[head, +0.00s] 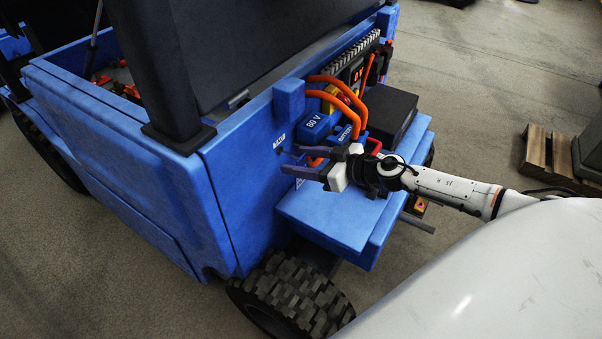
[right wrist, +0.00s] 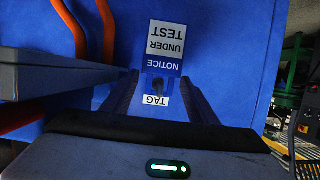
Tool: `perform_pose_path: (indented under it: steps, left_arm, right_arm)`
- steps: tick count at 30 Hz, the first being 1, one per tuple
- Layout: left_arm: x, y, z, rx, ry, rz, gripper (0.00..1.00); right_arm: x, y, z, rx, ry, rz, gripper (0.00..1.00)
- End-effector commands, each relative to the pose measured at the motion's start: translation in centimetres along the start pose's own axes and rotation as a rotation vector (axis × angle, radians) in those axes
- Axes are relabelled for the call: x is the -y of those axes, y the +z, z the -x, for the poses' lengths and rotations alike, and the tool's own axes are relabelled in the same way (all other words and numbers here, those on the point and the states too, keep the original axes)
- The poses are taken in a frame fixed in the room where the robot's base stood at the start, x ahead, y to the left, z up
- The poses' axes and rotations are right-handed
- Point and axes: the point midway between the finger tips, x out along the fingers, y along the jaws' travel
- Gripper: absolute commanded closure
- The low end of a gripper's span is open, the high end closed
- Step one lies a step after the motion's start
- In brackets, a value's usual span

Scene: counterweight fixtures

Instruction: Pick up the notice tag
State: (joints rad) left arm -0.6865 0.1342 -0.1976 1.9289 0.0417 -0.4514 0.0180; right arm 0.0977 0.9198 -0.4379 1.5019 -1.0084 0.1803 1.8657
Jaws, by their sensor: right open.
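The notice tag (right wrist: 165,45) is a white and blue card reading "NOTICE UNDER TEST", upside down in the right wrist view. It lies against the blue vehicle panel (right wrist: 225,50), just beyond my fingertips. A small dark peg or hook shows at its near end, close to a white "TAG" label (right wrist: 156,100). My right gripper (right wrist: 159,80) is open, with one finger on each side of the peg and nothing held. In the head view my right gripper (head: 289,160) is at the panel and mostly hides the tag. My left gripper is not in view.
Orange cables (head: 345,88) arch over a blue "80 V" block (head: 315,125) just behind the gripper. A black box (head: 391,115) stands on the blue step (head: 330,215). A grey bar (right wrist: 50,75) lies left of the fingers in the wrist view. A wooden pallet (head: 550,158) is at right.

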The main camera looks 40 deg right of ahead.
Motion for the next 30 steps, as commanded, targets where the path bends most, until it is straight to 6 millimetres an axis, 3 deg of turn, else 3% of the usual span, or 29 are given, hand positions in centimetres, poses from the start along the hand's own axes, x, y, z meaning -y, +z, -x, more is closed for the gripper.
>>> perform_pose_path:
  steps: [7,15,30]
  left_arm:
    - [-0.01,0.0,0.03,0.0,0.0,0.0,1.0]
    - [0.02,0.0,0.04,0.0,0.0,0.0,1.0]
    - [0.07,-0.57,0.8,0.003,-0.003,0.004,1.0]
  right_arm:
    - [0.0,-0.01,-0.13,0.0,0.0,0.0,0.47]
    - [-0.01,-0.01,-0.11,0.0,0.0,0.0,0.9]
    - [-0.02,-0.7,0.12,0.0,0.0,-0.002,0.91]
